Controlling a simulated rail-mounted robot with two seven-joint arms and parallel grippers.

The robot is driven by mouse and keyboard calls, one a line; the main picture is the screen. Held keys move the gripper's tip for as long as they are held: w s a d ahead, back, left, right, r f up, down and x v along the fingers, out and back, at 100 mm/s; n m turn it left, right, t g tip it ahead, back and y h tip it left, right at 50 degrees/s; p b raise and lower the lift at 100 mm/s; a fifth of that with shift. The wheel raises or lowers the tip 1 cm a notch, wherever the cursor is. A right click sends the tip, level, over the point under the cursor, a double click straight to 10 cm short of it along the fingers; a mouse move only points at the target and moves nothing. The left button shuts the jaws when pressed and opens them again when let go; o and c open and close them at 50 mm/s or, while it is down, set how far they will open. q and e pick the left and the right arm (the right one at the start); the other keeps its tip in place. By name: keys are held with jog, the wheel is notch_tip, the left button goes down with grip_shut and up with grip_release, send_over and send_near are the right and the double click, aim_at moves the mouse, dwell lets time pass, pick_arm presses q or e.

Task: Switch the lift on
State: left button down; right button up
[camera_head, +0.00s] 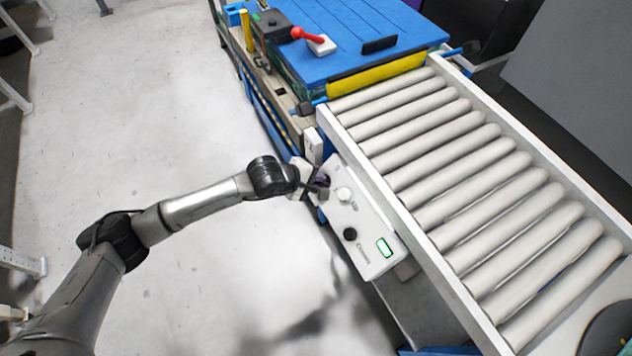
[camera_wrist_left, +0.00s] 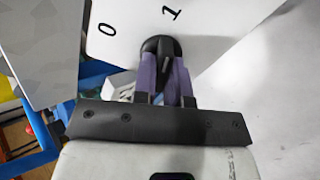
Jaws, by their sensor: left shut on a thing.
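A white control panel (camera_head: 372,232) is fixed to the side of the roller conveyor in the head view. It carries a pale round button (camera_head: 344,194), a black knob (camera_head: 350,234) and a small green-lit display (camera_head: 384,248). My left gripper (camera_head: 322,184) is at the panel's upper left end. In the left wrist view my left gripper (camera_wrist_left: 168,80) has its purple fingers shut on a black rotary switch (camera_wrist_left: 163,46). The marks 0 and 1 stand on the white panel face (camera_wrist_left: 135,25) beside the switch. The fingers partly hide the switch. My right gripper is not in view.
The roller conveyor (camera_head: 432,160) runs along the panel's right side. The pale floor (camera_head: 170,110) to the left is largely clear.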

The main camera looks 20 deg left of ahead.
pick_arm(q)
jog(key=shift+s+f+m+b, duration=0.1)
jog(key=shift+f+m+b, duration=0.2)
jog(key=shift+m+b, duration=0.45)
jog(key=shift+s+f+m+b, duration=0.1)
jog(key=shift+f+m+b, duration=0.25)
jog(key=shift+m, duration=0.6)
jog(key=c, duration=1.4)
grip_release()
jog(key=shift+r, duration=0.2)
jog(key=o, duration=0.3)
jog(key=shift+r+p, duration=0.35)
jog(key=s+r+p, duration=0.1)
jog(key=s+a+r+p, duration=0.1)
jog(key=shift+r, duration=0.4)
jog(key=p+v, duration=0.2)
jog(key=v, duration=0.3)
jog(key=shift+w+a+p, duration=0.1)
jog(key=shift+a+p, duration=0.05)
jog(key=shift+p, duration=0.15)
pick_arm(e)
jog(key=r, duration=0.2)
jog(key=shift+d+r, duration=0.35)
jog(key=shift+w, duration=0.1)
